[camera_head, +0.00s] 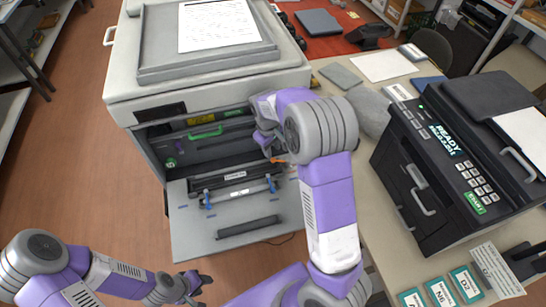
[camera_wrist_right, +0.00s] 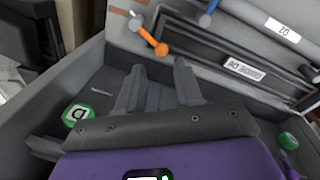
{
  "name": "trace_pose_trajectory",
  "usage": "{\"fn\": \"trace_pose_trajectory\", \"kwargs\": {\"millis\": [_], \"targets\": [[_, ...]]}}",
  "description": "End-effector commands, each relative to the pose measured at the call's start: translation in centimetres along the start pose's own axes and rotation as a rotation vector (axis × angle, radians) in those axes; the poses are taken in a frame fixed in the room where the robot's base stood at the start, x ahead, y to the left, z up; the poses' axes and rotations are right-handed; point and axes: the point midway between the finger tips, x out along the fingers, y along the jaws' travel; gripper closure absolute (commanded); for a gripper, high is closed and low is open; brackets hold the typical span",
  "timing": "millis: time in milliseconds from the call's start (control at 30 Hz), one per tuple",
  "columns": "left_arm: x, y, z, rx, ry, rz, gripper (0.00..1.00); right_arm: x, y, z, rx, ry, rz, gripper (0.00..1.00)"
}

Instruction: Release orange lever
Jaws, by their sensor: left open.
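The orange lever (camera_wrist_right: 152,40) shows in the right wrist view as a slanted bar with rounded ends, beside a dark cartridge slot with a label. In the head view, only a small piece of the orange lever (camera_head: 279,161) shows beside my right gripper (camera_head: 268,147). In the right wrist view, my right gripper (camera_wrist_right: 160,72) has its two grey fingers spread with nothing between them. Their tips are just short of the lever and apart from it in the picture. My left gripper (camera_head: 190,288) is open and empty at the bottom of the head view, away from the printer.
The printer (camera_head: 205,85) has its front tray (camera_head: 185,235) folded down, with blue levers (camera_head: 208,200) on the cartridge unit and a green handle (camera_head: 206,132) inside. The side walls of the opening are close to my right gripper. A dark machine (camera_head: 440,165) stands on the table at right.

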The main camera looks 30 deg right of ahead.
Motion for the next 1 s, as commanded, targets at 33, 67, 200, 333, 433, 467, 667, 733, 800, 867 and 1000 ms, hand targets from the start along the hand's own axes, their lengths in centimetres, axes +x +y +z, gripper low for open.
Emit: {"fn": "trace_pose_trajectory", "kwargs": {"millis": [33, 67, 200, 333, 433, 467, 667, 733, 800, 867, 1000], "targets": [[0.2, -0.1, 0.0, 0.0, 0.0, 0.0, 0.57, 1.1, 0.0, 0.1, -0.001, -0.004, 0.0, 0.65], [0.2, -0.1, 0.0, 0.0, 0.0, 0.0, 0.57, 1.6, 0.0, 0.1, -0.002, -0.004, 0.0, 0.65], [0.5, -0.2, 0.0, 0.0, 0.0, 0.0, 0.57, 3.8, 0.0, 0.1, -0.001, -0.003, -0.001, 0.65], [0.6, -0.2, 0.0, 0.0, 0.0, 0.0, 0.57, 5.1, 0.0, 0.0, -0.003, -0.002, 0.0, 0.65], [0.6, -0.2, 0.0, 0.0, 0.0, 0.0, 0.57, 5.6, 0.0, 0.0, -0.003, -0.001, 0.0, 0.65], [0.6, -0.2, 0.0, 0.0, 0.0, 0.0, 0.57, 5.6, 0.0, 0.0, -0.003, -0.001, 0.0, 0.65], [0.6, -0.2, 0.0, 0.0, 0.0, 0.0, 0.57, 5.7, 0.0, 0.0, -0.003, 0.0, 0.0, 0.65], [0.6, -0.2, 0.0, 0.0, 0.0, 0.0, 0.57, 5.7, 0.0, 0.0, -0.004, 0.0, 0.0, 0.7], [0.6, -0.2, 0.0, 0.0, 0.0, 0.0, 0.57, 5.7, 0.0, 0.0, -0.004, 0.0, 0.0, 0.8], [0.6, -0.2, 0.0, 0.0, 0.0, 0.0, 0.57, 5.7, 0.0, 0.0, -0.003, 0.0, 0.0, 0.9], [0.6, -0.2, 0.0, 0.0, 0.0, 0.0, 0.57, 5.7, 0.0, 0.0, -0.003, 0.0, 0.0, 1.0]]}}
